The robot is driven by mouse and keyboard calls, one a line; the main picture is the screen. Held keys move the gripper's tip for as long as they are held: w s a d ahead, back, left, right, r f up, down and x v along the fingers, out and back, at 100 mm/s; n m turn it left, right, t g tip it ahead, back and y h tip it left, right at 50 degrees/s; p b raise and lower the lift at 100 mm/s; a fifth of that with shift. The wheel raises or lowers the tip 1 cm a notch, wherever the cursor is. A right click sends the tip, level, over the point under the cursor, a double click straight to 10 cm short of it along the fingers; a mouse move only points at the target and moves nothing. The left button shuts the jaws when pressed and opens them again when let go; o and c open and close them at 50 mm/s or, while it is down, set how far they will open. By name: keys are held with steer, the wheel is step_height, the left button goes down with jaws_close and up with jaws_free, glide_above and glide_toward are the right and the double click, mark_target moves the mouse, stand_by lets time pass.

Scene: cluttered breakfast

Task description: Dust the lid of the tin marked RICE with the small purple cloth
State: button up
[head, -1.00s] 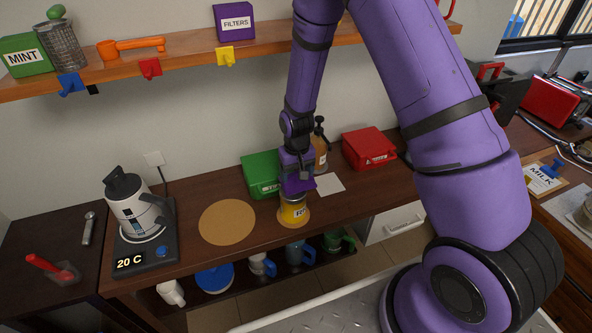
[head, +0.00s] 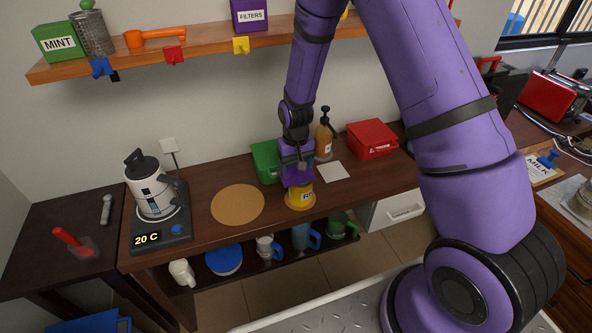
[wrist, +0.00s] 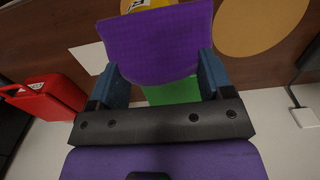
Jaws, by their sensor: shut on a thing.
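The yellow tin (head: 299,196) with a partly seen label reading "R" stands on a round tan mat (head: 290,204) on the wooden counter. My gripper (head: 297,168) is shut on the small purple cloth (head: 297,178), right over the tin's top. The cloth hides the lid; I cannot tell for sure whether it touches it. In the wrist view the cloth (wrist: 158,45) spreads between the two blue fingers, with a bit of the yellow tin (wrist: 140,5) beyond it.
A green box (head: 265,161) stands just behind and left of the tin, an amber pump bottle (head: 324,138) behind right. A white card (head: 334,172), a red box (head: 371,138), a round tan mat (head: 237,204) and a kettle (head: 152,187) share the counter. A shelf (head: 200,55) runs above.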

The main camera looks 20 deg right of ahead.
steer(key=shift+s+r, duration=0.1)
steer(key=shift+r, duration=2.85)
